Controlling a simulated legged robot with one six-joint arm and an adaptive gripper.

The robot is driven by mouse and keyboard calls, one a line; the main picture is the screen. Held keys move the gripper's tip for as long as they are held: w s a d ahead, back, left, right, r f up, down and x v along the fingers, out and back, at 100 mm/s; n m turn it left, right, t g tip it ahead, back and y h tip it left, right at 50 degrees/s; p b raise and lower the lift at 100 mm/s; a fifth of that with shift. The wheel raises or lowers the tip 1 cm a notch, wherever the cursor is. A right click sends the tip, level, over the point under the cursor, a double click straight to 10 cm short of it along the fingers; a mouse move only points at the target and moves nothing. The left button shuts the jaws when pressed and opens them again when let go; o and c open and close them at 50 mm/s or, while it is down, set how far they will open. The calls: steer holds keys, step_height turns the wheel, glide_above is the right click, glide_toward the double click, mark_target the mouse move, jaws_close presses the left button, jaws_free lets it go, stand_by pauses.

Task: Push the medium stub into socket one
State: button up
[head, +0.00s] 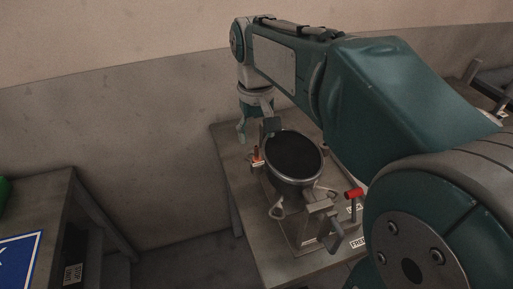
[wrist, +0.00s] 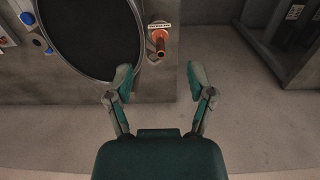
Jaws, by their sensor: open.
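My gripper (wrist: 158,80) is open, with nothing between its fingers in the wrist view. A copper-coloured pipe end with an orange collar (wrist: 159,38) and a white label lies ahead of the fingers, beside the compressor (wrist: 92,30), apart from them. The label is too small to read. In the head view, a small red piece with a white label (head: 257,157) stands at the compressor's left side, near my gripper. I cannot tell which part is the medium stub or which is socket one.
The dark-topped compressor (head: 293,158) stands on a table (head: 236,181) with metal brackets and a red-ended part (head: 354,193) at its near right. Blue-capped parts (wrist: 27,18) show at the wrist view's upper left. Another table (head: 40,205) stands at left, with bare floor between.

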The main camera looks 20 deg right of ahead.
mark_target(257, 146)
steer(key=shift+r, duration=2.7)
